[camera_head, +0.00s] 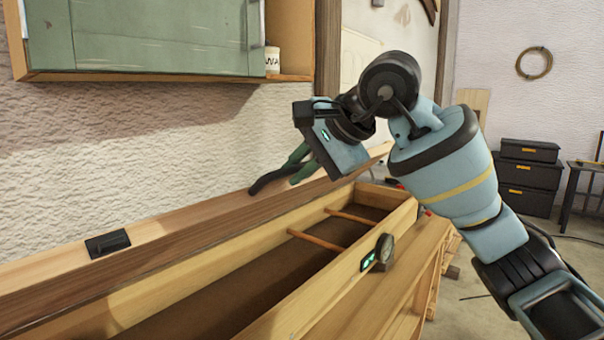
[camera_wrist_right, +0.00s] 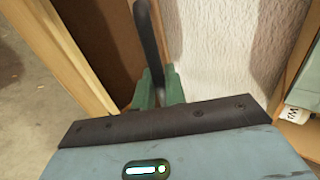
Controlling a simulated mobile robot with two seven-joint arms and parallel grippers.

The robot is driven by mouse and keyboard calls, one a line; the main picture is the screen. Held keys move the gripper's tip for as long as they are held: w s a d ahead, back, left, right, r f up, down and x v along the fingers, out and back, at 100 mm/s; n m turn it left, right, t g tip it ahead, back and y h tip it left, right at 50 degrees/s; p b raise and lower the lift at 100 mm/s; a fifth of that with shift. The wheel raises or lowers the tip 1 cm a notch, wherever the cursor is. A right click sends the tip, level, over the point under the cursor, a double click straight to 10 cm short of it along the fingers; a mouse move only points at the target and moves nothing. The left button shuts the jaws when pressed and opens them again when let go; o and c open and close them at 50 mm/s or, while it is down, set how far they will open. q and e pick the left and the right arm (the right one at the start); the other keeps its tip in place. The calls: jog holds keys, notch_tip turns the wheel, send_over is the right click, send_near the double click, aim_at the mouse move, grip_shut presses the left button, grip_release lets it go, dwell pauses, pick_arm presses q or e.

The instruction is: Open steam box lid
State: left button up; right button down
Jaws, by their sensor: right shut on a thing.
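The steam box (camera_head: 290,322) is a long, open-topped wooden box with two thin wooden rods across its inside. Its lid (camera_head: 190,232) is a long wooden board raised along the wall side, so the brown interior shows. A black handle (camera_head: 268,181) is on the lid; it also shows in the right wrist view (camera_wrist_right: 149,35). My right gripper (camera_head: 299,167) has green fingers shut on this handle, and the fingers show in the wrist view (camera_wrist_right: 160,90). The exact contact is partly hidden by the fingers. My left gripper is out of view.
A round gauge (camera_head: 385,248) sits on the box's front wall. A black plate (camera_head: 108,243) is on the lid. A green cabinet (camera_head: 150,38) with a white cup (camera_head: 272,60) hangs on the wall above. Black cases (camera_head: 528,175) stand at the right, with open floor before them.

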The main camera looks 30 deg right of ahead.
jog(key=shift+w+a+r, duration=0.4)
jog(key=shift+w+r, duration=0.5)
jog(key=shift+r, duration=0.05)
jog(key=shift+w+a+r, duration=0.35)
jog(key=shift+w+r, duration=0.55)
jog(key=shift+w, duration=0.05)
jog(key=shift+w+a+r, duration=0.4)
jog(key=shift+w+r, duration=0.5)
jog(key=shift+r, duration=0.05)
jog(key=w+a+r, duration=0.2)
jog(key=w+r, duration=0.1)
jog(key=w, duration=0.2)
jog(key=shift+w+a, duration=0.2)
jog(key=shift+w, duration=0.15)
